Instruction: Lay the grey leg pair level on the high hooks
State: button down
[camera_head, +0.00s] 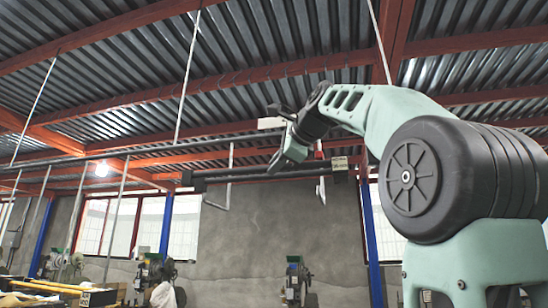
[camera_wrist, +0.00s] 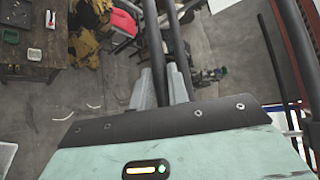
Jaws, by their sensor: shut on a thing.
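The grey leg pair (camera_head: 250,174) looks like a long dark double bar, roughly level under the roof, with a blocky part at each end. In the wrist view its two dark tubes (camera_wrist: 178,48) run side by side away from my gripper. My gripper (camera_head: 279,164) is shut on it near mid-length; the grey fingers also show in the wrist view (camera_wrist: 160,88). A pale hook (camera_head: 229,185) hangs at the left part of the bar, its bent foot below the bar. Another pale hook (camera_head: 321,180) hangs near the right end. Whether the bar touches either hook cannot be told.
A long dark overhead rail (camera_head: 100,155) and thin hanging rods (camera_head: 186,80) are close to the bar. Red roof beams (camera_head: 130,98) lie above. Rivet presses (camera_head: 294,278) stand far below. A wooden table (camera_wrist: 35,45) shows on the floor below.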

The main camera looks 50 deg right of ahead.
jog(key=shift+w+d+f, duration=0.1)
jog(key=shift+w+d, duration=0.1)
jog(key=shift+d, duration=0.3)
jog(key=shift+w+d+f, duration=0.1)
jog(key=shift+w+d, duration=0.1)
jog(key=shift+d, duration=0.3)
jog(key=shift+f+b, duration=2.2)
jog(key=shift+f, duration=0.65)
jog(key=c, duration=1.3)
grip_release()
jog(key=shift+s, duration=0.1)
jog(key=b+v, duration=0.1)
jog(key=v, duration=1.6)
jog(key=shift+s+b, duration=0.15)
jog(key=shift+b, duration=0.2)
